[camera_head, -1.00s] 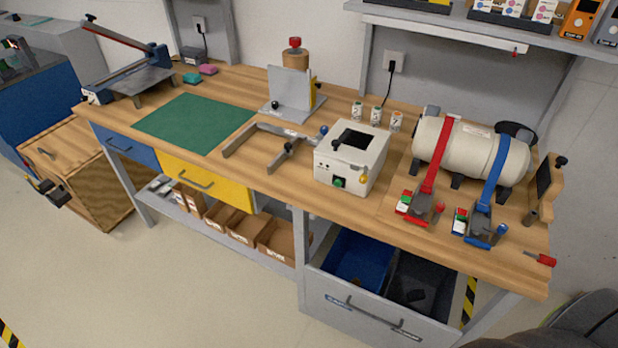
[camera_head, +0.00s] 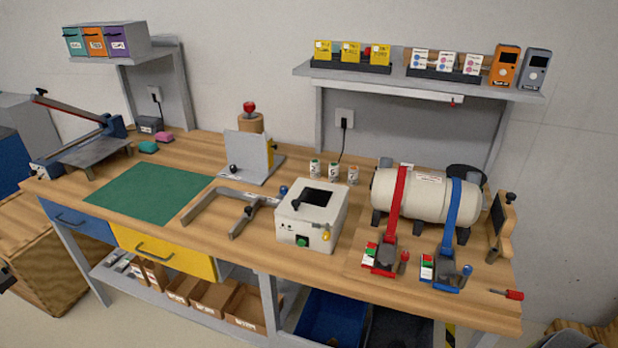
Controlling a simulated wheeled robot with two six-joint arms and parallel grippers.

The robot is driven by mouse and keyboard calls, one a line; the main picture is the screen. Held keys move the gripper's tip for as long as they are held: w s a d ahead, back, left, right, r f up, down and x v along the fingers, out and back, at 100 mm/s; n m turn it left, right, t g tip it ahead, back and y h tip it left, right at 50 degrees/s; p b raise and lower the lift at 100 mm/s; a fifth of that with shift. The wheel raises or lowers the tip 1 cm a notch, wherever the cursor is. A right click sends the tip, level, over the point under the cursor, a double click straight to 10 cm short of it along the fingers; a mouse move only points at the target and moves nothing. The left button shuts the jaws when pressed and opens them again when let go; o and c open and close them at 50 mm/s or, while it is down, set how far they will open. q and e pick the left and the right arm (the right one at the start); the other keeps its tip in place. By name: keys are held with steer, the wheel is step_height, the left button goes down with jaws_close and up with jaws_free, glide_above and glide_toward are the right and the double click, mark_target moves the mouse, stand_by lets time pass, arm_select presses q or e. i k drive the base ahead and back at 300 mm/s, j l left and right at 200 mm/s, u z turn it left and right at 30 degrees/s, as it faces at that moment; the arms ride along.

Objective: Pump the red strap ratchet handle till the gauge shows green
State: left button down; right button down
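The red strap (camera_head: 397,207) runs over the cream tank (camera_head: 420,195) and down to the red ratchet (camera_head: 380,261) on the board at its front. A small red-tipped handle (camera_head: 404,257) stands upright at the ratchet's right side. A small gauge block (camera_head: 370,250) with red, white and green patches sits at its left; its reading is too small to tell. The blue strap (camera_head: 462,205) and blue ratchet (camera_head: 444,272) are to the right. Neither of my grippers can be made out.
A white box (camera_head: 310,218) with a dark opening stands left of the red ratchet. A red-handled tool (camera_head: 513,295) lies at the bench's right front. A shelf (camera_head: 420,85) hangs above the tank. The green mat (camera_head: 150,193) is bare. A dark shape at the left edge is unclear.

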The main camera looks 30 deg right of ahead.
mark_target(385, 254)
steer(key=k+z, duration=0.1)
steer(key=z, duration=0.3)
steer(key=k+l+z, duration=0.1)
steer(key=z, duration=0.3)
steer(key=l+z, duration=0.15)
steer(key=z, duration=0.25)
steer(key=k+l+z, duration=0.1)
steer(key=z, duration=0.3)
steer(key=l, duration=0.25)
steer(key=k, duration=0.05)
